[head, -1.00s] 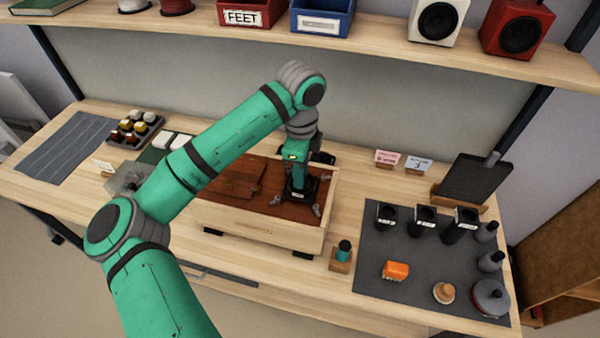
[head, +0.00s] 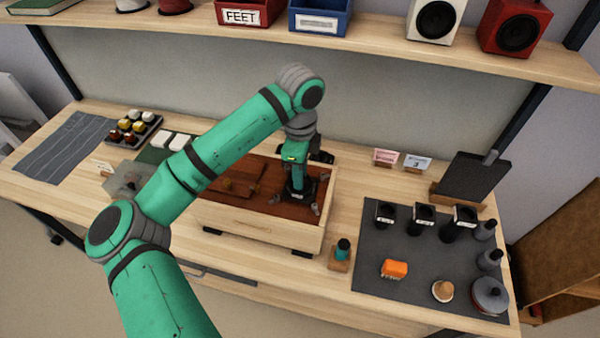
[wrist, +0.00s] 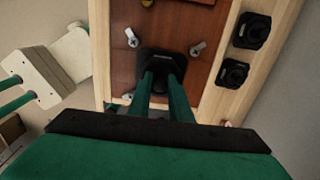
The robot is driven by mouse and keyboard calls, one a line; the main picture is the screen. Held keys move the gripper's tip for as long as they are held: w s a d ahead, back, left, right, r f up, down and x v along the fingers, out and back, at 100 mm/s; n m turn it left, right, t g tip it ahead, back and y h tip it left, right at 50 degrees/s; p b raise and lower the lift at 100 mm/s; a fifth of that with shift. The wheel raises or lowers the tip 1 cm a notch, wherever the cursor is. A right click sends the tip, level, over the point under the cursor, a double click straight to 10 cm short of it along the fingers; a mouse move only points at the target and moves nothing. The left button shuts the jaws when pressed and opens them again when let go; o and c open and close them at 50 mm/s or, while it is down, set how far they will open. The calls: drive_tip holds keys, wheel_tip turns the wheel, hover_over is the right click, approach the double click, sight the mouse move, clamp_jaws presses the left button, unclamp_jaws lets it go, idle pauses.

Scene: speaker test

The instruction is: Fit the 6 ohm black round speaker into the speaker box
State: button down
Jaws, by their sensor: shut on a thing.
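The speaker box (head: 262,226) is a pale wooden box with a reddish-brown panel, lying on the bench in the middle of the head view. My gripper (head: 297,186) points down at the right part of this panel. It is shut on a black speaker (wrist: 163,62), whose frame looks squarish with rounded corners in the wrist view. The speaker is at the panel, among several silver clips (wrist: 131,37). My fingers hide part of it, and its ohm label is not readable. I cannot tell whether it is seated in an opening or just above it.
Two black square parts (wrist: 252,30) are beside the panel in the wrist view. A dark mat (head: 365,270) at the right holds labelled black cups (head: 424,216), an orange block (head: 395,268) and grey bottles. A small teal-topped bottle (head: 342,250) stands between box and mat. A shelf (head: 400,48) runs above.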

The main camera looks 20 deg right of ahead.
drive_tip(key=shift+w+f, duration=0.1)
drive_tip(key=shift+f, duration=0.35)
drive_tip(key=c, duration=1.5)
unclamp_jaws()
drive_tip(key=shift+c, duration=0.2)
drive_tip(key=shift+a, duration=0.25)
drive_tip(key=shift+d+r, duration=0.25)
drive_tip(key=shift+d, duration=0.05)
wheel_tip(320, 180, up, 10)
drive_tip(key=shift+a+r, duration=0.15)
drive_tip(key=shift+a, duration=0.2)
drive_tip(key=shift+w, duration=0.15)
